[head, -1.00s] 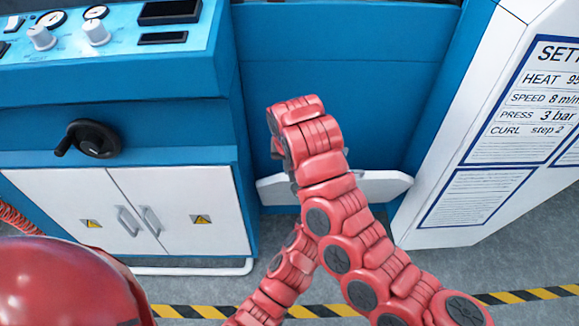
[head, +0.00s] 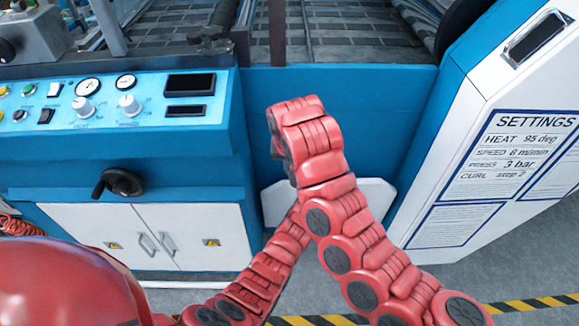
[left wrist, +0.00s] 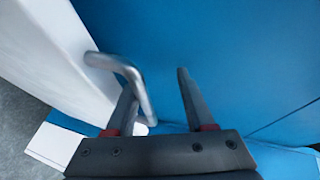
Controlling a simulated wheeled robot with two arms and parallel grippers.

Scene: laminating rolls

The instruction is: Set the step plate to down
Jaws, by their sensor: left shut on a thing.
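The pale step plate (head: 373,198) is low at the foot of the blue front panel. It leans at a slant, and my red arms cover its middle. In the left wrist view, a bent metal bar handle (left wrist: 136,84) stands between the fingers of my left gripper (left wrist: 156,95), close against the left finger. My right gripper is not visible; only red arm links show.
A blue panel (head: 345,105) stands behind my arms. A white cabinet with a settings sheet (head: 510,160) bounds the right side. White cupboard doors (head: 180,225) and a black crank (head: 120,183) are at left. Grey floor with a striped line (head: 525,304) lies in front.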

